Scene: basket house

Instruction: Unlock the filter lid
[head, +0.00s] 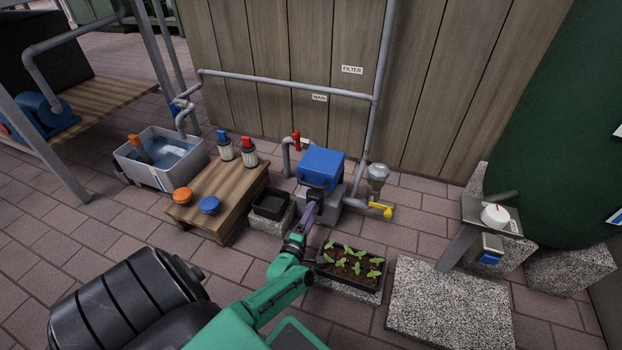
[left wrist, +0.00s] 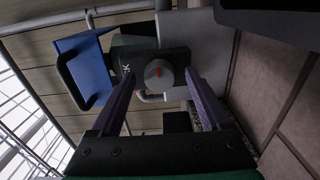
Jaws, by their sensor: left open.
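The filter box has a blue lid (head: 321,166) on a grey body (head: 328,208); a dark handle shows at the lid's front. In the left wrist view the blue lid (left wrist: 85,68) is at the left and the grey body (left wrist: 205,60) at the right. Between them is a dark plate (left wrist: 140,50) bearing a round grey knob (left wrist: 158,74) with a red mark. My left gripper (head: 316,198) is open in front of the box. Its purple fingers stand on either side of the knob, apparently with gaps. My right gripper is out of view.
A wooden pallet table (head: 232,199) with filters and caps stands left, near a water tub (head: 151,175). A black tray (head: 272,205) is beside the filter box, and a seedling planter (head: 338,283) is in front. A yellow valve handle (head: 381,209) is at the right.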

